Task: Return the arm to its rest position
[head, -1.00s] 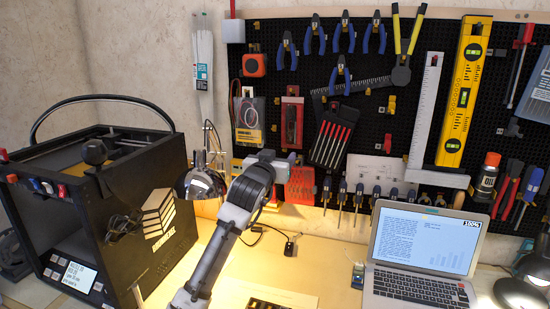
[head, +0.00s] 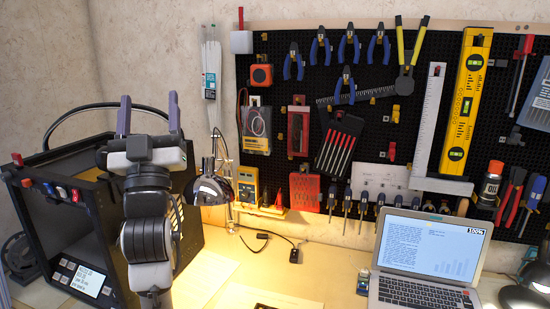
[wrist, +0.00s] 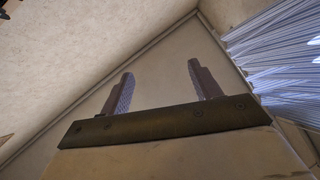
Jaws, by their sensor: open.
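My gripper (head: 149,116) is raised at the left in the head view, in front of the black box-shaped machine. Its two fingers point up and stand apart, with nothing between them. In the wrist view my gripper (wrist: 158,90) also shows two separate fingers with an empty gap, against a pale wall and ceiling. My arm stands folded upright below it and hides part of the machine.
The black machine (head: 60,215) stands close behind my arm. A lit desk lamp (head: 208,188) is just to its right. A laptop (head: 425,260) sits on the desk (head: 235,270) at right. A pegboard with tools (head: 410,125) covers the back wall.

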